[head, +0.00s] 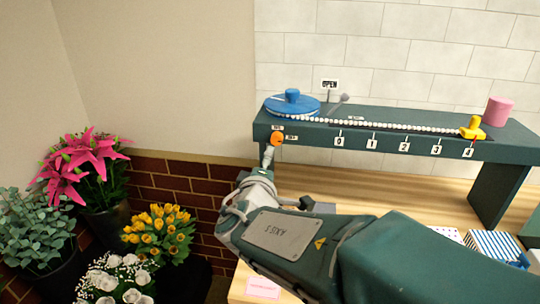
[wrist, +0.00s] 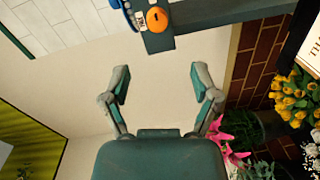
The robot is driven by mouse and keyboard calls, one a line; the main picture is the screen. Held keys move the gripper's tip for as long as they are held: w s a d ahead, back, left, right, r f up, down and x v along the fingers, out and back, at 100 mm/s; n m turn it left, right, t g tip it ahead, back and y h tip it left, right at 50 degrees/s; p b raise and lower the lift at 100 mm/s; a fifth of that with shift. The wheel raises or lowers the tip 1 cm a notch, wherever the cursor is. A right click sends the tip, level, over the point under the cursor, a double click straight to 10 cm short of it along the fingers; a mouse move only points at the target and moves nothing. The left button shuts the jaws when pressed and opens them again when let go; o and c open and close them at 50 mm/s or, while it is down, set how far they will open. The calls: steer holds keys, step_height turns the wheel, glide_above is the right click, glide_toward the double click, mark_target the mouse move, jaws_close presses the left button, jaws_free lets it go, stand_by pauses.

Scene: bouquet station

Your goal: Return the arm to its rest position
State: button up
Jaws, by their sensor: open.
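My arm reaches in from the lower right of the head view, its dark green links bent, with the wrist (head: 257,190) in front of the left end of a dark green bench (head: 400,133). My gripper (wrist: 161,82) shows in the wrist view with its two fingers spread wide and nothing between them. It is open and empty. In the head view the gripper is mostly hidden behind my wrist. A grey finger-like part rises just below an orange knob (head: 277,138) on the bench's front left; I cannot tell if they touch. The knob also shows in the wrist view (wrist: 157,18).
The bench carries a blue disc (head: 292,104), a white bead row (head: 380,125), a yellow slider (head: 473,128) and a pink cylinder (head: 498,111). Yellow tulips (head: 160,230), pink lilies (head: 85,165) and white flowers (head: 115,278) stand at left. A striped box (head: 495,245) sits lower right.

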steer(key=shift+s+a, duration=0.1)
steer(key=shift+s, duration=0.3)
steer(key=s+d+f+m+g+h, duration=0.2)
steer(key=s+d+m+g, duration=0.3)
steer(key=d, duration=0.4)
steer(key=s+d+f+m+g+h, duration=0.2)
steer(key=s+d+f+m+g, duration=0.15)
steer(key=s+d, duration=0.4)
steer(key=s+a+f+m+g+y, duration=0.1)
steer(key=s+m+y, duration=0.4)
steer(key=s, duration=0.6)
steer(key=shift+a+f+g+y, duration=0.35)
steer(key=shift+f+g+y, duration=0.5)
steer(key=shift+f+y, duration=0.25)
